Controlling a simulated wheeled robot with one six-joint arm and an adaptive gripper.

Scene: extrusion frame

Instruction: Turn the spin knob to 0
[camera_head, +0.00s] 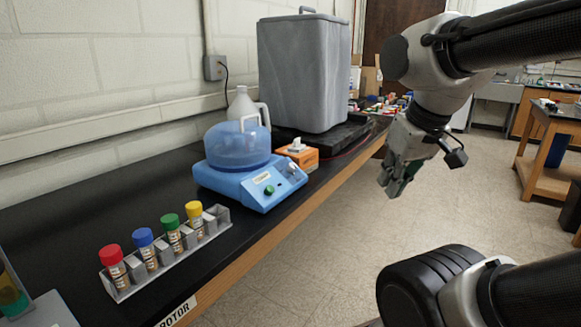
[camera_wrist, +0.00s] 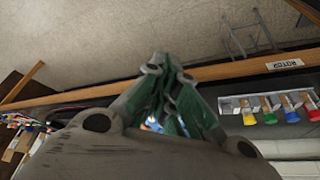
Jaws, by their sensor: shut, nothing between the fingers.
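A blue centrifuge (camera_head: 220,180) with a clear domed lid stands on the black bench in the head view. Its sloped front panel has a pale label, a green round control (camera_head: 269,190) and a small knob-like control (camera_head: 292,168). I cannot tell which control is the spin knob, and no pointer or numbers are readable. My gripper (camera_head: 388,190) is shut and empty, off the bench edge in the air, to the right of the centrifuge and apart from it. In the wrist view my gripper (camera_wrist: 162,62) hides most of the centrifuge; only small blue patches show between the fingers.
A rack (camera_head: 205,240) of capped tubes stands at the bench front left. An orange tissue box (camera_head: 298,157) sits close behind the panel, with a white jug (camera_head: 243,105) and large grey bin (camera_head: 305,75) further back. Floor (camera_head: 300,250) beside the bench is clear.

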